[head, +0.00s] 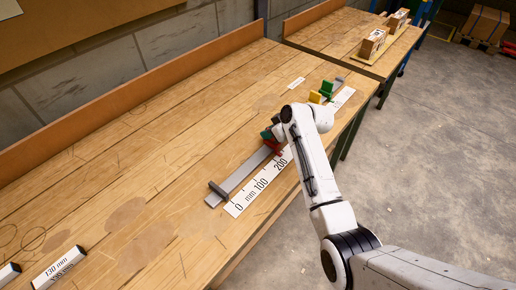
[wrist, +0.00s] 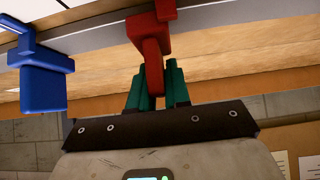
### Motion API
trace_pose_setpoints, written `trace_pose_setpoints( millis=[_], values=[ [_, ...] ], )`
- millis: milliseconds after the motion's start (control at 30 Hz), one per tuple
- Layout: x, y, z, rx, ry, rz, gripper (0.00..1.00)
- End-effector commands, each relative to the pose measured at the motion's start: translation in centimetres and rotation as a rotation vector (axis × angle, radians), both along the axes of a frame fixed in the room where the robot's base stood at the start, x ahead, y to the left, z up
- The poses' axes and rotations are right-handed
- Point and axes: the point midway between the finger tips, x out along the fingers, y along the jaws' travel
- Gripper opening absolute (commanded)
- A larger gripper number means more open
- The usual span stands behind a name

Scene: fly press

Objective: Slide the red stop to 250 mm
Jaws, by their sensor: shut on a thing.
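The red stop (head: 277,150) is on the grey rail (head: 243,176), beside the 200 mark of the white mm scale (head: 262,184). My arm covers part of it and the scale beyond 200, so I cannot read its exact place. In the wrist view the red stop (wrist: 151,52) hangs from the rail (wrist: 90,32) between the teal fingers of my gripper (wrist: 155,80). The gripper is shut on its lower part. In the head view the fingers are mostly hidden by the wrist.
A blue stop (wrist: 43,75) is on the rail left of the red one in the wrist view. Yellow (head: 315,97) and green (head: 327,88) blocks sit farther along. A dark end piece (head: 218,189) closes the near end. Labelled blocks (head: 58,267) lie at lower left.

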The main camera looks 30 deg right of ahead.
Motion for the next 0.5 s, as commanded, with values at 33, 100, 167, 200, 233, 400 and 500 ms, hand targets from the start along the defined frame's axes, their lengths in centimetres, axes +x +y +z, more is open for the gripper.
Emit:
trace_pose_setpoints(
  millis=[33,100,167,200,233,400,500],
  values=[
    [0.3,-0.8,-0.2,-0.001,-0.004,-0.004,0.00],
    [0.4,-1.4,-0.2,0.000,-0.001,-0.004,0.00],
    [0.6,-1.8,-0.1,0.000,-0.001,-0.002,0.00],
    [0.6,-1.9,-0.1,-0.001,-0.001,-0.001,0.00],
    [0.6,-2.0,-0.1,0.000,-0.001,-0.001,0.00],
    [0.6,-2.2,0.0,0.001,0.000,-0.001,0.00],
    [0.6,-2.1,0.0,0.001,0.000,-0.001,0.00]
  ],
)
